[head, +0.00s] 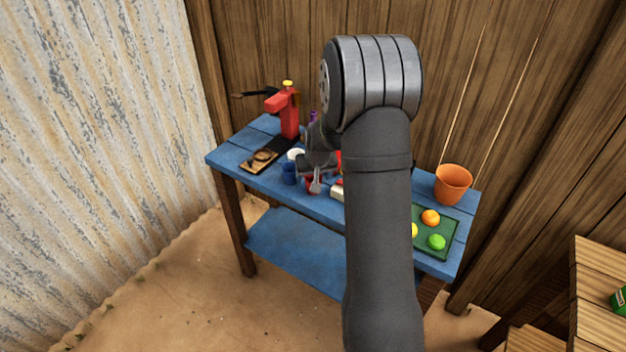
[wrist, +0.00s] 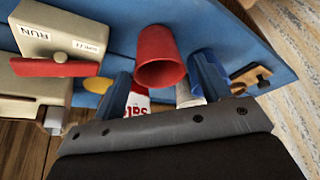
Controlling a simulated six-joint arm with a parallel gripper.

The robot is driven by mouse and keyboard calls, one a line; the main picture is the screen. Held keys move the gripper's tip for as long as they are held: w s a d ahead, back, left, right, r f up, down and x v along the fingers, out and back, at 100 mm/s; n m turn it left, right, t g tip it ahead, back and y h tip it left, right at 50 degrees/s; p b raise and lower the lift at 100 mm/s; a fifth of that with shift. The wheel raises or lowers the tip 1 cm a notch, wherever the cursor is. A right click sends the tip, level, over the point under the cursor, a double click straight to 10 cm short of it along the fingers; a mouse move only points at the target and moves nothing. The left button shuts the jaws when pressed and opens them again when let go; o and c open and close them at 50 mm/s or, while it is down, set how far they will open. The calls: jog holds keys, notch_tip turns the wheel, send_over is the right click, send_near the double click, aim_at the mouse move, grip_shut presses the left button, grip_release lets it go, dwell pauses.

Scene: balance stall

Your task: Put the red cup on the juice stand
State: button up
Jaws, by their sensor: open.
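The red cup (wrist: 160,55) lies within the span between my gripper's fingers in the wrist view, its open mouth toward the camera. In the head view the red cup (head: 311,187) is mostly hidden by my gripper (head: 316,180) at the table's front edge. My gripper is open, and I cannot tell whether a finger touches the cup. A red press (head: 289,115) with a yellow top stands at the table's far left. A wooden board with a dark ring (head: 262,157) lies in front of it; I cannot tell which is the juice stand.
A blue cup (head: 289,174) stands left of my gripper, with a white cup (head: 295,154) behind it. A cream box marked RUN (wrist: 48,35) with a red lever is close by. An orange pot (head: 453,184) and green fruit tray (head: 447,224) are at right. My arm hides the table's middle.

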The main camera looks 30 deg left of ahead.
jog(key=v, duration=0.9)
jog(key=x, duration=1.2)
jog(key=shift+r, duration=1.55)
